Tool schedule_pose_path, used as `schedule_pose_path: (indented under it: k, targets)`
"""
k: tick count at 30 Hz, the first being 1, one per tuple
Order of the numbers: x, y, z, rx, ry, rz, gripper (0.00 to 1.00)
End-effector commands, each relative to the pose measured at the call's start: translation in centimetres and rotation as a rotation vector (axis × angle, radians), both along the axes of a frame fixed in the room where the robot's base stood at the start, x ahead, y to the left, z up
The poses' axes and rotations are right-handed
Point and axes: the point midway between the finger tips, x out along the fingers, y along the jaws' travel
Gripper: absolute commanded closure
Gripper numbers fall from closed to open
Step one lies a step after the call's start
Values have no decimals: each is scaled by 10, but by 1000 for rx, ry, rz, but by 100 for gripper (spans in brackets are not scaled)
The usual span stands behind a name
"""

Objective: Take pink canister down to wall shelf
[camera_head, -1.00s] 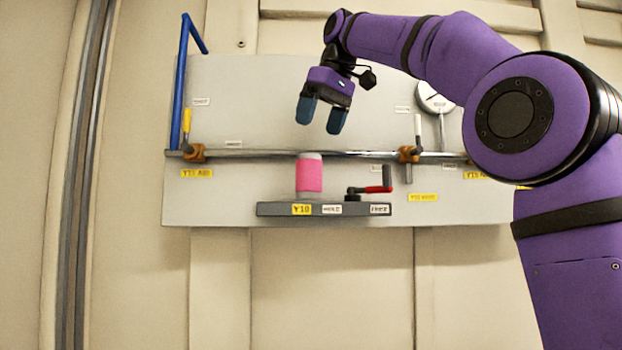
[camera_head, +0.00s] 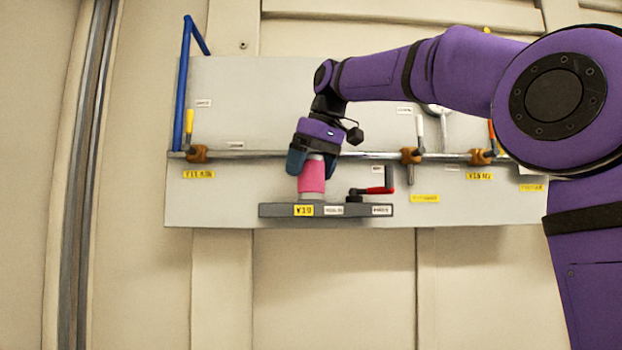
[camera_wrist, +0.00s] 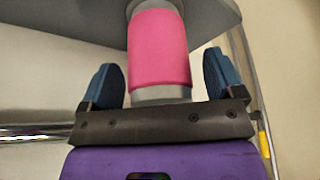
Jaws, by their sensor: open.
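The pink canister (camera_head: 311,177) stands upright on the small grey wall shelf (camera_head: 275,210) in the head view, with grey bands above and below its pink middle. My gripper (camera_head: 311,168) is just above it, with blue fingers spread to either side of its upper part. In the wrist view the canister (camera_wrist: 160,48) lies between the two open fingers (camera_wrist: 162,82), with a visible gap on both sides. The canister's top is partly hidden by the gripper in the head view.
A crank with a red handle (camera_head: 378,190) stands on the shelf to the right of the canister. A metal rail (camera_head: 365,155) with orange clamps runs across the panel behind. A blue bar frame (camera_head: 181,90) stands at the panel's left. Open wall lies below the shelf.

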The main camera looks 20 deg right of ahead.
Motion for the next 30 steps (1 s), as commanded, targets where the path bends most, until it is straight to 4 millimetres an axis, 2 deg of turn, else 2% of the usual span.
schedule_pose_path:
  k: [5,13,23,30]
  targets:
    - [0,0,0,0,0,0,13]
    - [0,0,0,0,-1,0,74]
    - [0,0,3,1,-2,1,74]
    - [0,0,15,1,-2,1,74]
